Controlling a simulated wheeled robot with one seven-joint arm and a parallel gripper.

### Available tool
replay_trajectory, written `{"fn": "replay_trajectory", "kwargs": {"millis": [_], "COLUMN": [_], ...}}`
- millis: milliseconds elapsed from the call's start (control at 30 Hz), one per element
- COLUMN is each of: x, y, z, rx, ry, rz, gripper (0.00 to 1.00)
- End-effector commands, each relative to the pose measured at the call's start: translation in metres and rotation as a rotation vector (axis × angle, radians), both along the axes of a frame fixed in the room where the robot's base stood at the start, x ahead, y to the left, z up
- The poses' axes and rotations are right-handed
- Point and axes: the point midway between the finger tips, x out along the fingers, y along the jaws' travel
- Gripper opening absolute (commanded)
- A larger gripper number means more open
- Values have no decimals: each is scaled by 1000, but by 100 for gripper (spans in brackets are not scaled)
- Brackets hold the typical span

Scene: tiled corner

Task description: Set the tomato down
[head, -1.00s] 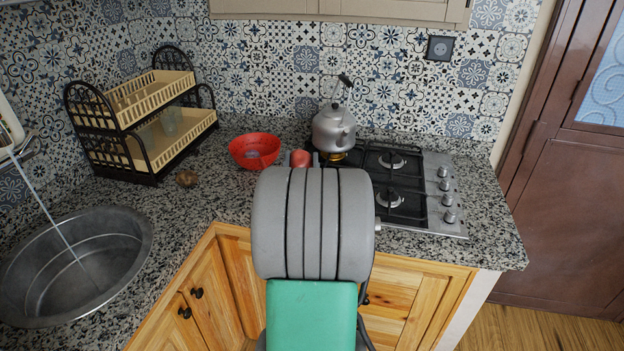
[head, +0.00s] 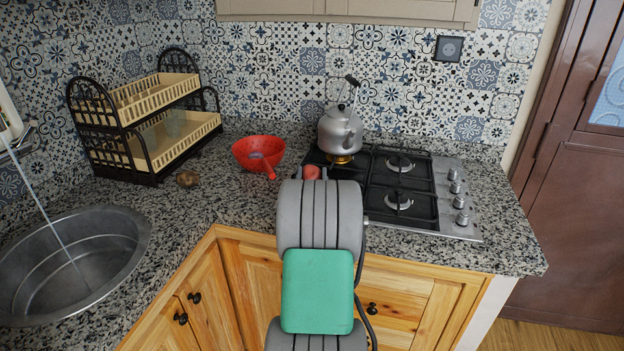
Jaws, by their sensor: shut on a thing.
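The red tomato (head: 312,173) shows just beyond my arm, between the counter's middle and the left edge of the stove. My gripper (head: 312,171) is shut on it, with a dark finger tip showing on each side. My own grey and green arm hides most of the gripper and the tomato's lower side. I cannot tell whether the tomato touches the counter (head: 225,200).
A red colander (head: 248,147) stands left of the tomato, its handle towards it. A kettle (head: 340,130) stands on the lit back-left burner of the stove (head: 440,215). A brown lump (head: 187,179), a dish rack (head: 150,160) and a sink (head: 75,260) with running water are left.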

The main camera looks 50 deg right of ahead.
Motion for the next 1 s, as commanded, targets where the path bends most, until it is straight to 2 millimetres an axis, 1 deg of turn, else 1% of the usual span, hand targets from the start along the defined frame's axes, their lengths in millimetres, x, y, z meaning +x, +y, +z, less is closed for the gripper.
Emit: {"fn": "replay_trajectory", "kwargs": {"millis": [333, 433, 467, 700, 933, 1000], "x": [0, 0, 0, 0, 0, 0], "y": [0, 0, 0, 0, 0, 0], "z": [-12, -11, -11, -11, -11, -8], "rx": [-1, -1, 0, 1, 1, 0], "ry": [-1, 0, 0, 1, 1, 0], "rz": [0, 1, 0, 0, 0, 0], "gripper": [7, 7, 53, 73, 74, 74]}}
